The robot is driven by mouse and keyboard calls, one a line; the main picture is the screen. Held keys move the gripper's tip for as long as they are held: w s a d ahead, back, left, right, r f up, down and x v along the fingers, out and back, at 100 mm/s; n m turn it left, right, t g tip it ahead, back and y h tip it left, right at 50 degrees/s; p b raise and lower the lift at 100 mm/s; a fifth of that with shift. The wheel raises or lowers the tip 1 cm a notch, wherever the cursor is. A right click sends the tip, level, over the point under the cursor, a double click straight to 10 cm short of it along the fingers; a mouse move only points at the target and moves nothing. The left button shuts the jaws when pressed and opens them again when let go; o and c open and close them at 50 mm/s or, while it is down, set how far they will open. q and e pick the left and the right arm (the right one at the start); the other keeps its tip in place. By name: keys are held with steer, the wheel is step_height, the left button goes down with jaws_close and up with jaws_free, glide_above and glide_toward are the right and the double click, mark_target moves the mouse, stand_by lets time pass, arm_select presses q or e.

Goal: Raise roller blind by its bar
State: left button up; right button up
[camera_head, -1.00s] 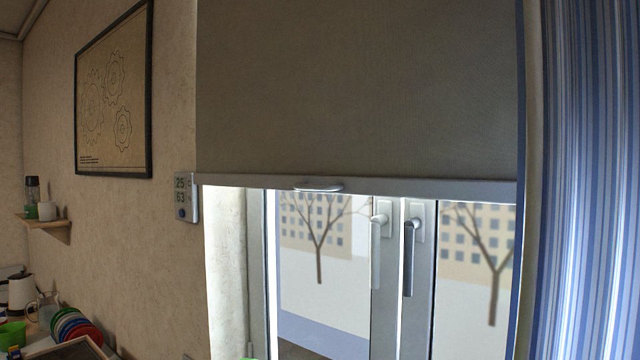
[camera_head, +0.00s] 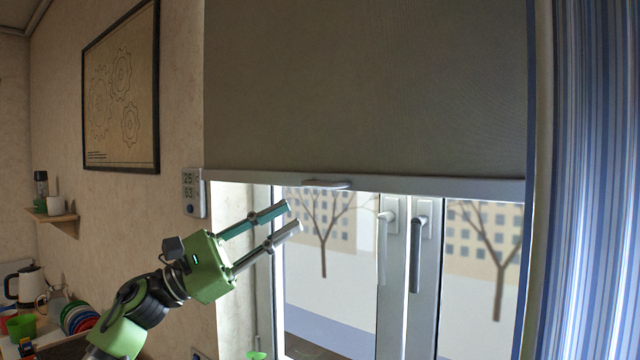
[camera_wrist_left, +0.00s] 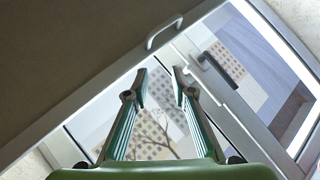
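The grey roller blind (camera_head: 365,90) hangs over the upper part of the window, with a pale bar (camera_head: 430,188) along its lower edge. A small handle (camera_head: 327,184) sits on the bar left of its middle. My left gripper (camera_head: 294,215) is open and empty, below and left of the handle, in front of the window. In the left wrist view the handle (camera_wrist_left: 164,33) is beyond the two spread fingertips (camera_wrist_left: 160,85), apart from them. My right gripper is not in view.
Two window handles (camera_head: 386,240) stand below the bar at the middle of the window. A striped curtain (camera_head: 590,180) hangs at the right. A wall display (camera_head: 194,192) is left of the blind. Cups, plates and a kettle (camera_head: 30,287) stand at the lower left.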

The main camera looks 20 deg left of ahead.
mark_target(316, 184)
arm_select(q)
steer(key=s+a+r+m+g+y, duration=0.4)
steer(key=s+m, duration=0.3)
steer(key=m, duration=0.5)
steer(key=shift+h, duration=0.6)
steer(key=p+x, duration=0.2)
steer(key=x, duration=0.2)
steer(key=r+p+x, duration=0.1)
steer(key=p+x, duration=0.1)
steer(key=x, duration=0.2)
steer(key=p+x, duration=0.2)
steer(key=x, duration=0.2)
steer(key=shift+r, duration=0.15)
steer(key=shift+w+d, duration=0.1)
steer(key=shift+d, duration=0.35)
jaws_close()
